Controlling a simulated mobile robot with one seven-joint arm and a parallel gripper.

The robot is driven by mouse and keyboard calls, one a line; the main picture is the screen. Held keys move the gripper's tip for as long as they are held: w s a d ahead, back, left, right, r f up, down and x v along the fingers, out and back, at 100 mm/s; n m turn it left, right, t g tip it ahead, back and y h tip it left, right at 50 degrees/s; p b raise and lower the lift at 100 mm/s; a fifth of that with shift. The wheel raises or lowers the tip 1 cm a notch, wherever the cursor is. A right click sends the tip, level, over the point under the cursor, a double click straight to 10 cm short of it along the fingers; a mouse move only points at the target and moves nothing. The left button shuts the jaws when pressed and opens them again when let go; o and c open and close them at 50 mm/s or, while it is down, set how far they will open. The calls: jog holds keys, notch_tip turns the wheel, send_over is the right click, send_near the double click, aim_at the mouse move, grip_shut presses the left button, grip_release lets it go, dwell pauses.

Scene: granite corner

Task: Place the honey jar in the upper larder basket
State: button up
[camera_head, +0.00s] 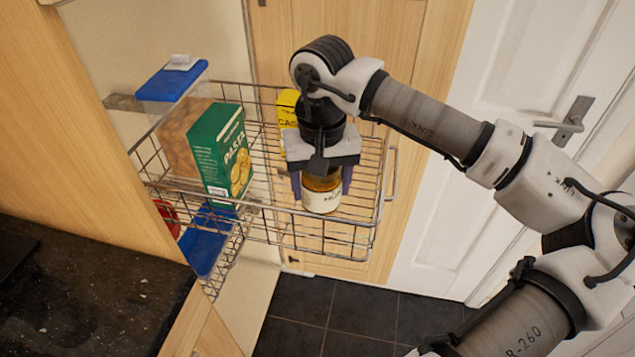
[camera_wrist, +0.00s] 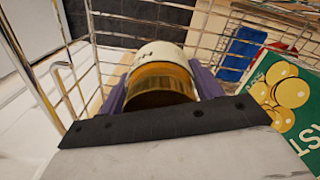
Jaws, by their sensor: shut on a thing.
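The honey jar (camera_head: 322,193), amber with a pale label, is upright in my gripper (camera_head: 321,182). The purple fingers are on both sides of it. In the wrist view the jar (camera_wrist: 160,80) sits between the fingers of my gripper (camera_wrist: 160,90). The upper larder basket (camera_head: 290,242) is a pulled-out wire basket. The jar is over its front right part, inside the outline of the rails. I cannot tell whether the jar's base touches the basket floor.
A green pasta box (camera_head: 222,155) and a clear blue-lidded container (camera_head: 178,125) stand at the basket's left. A yellow package (camera_head: 288,112) is behind my gripper. A lower basket (camera_head: 222,262) holds blue-lidded things. A granite counter (camera_head: 85,295) is at the lower left.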

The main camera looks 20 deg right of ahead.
jog(key=shift+f, duration=0.2)
jog(key=o, duration=1.4)
jog(key=shift+r, duration=0.1)
jog(key=shift+r, duration=0.65)
notch_tip(320, 180, up, 11)
jog(key=shift+b, duration=1.2)
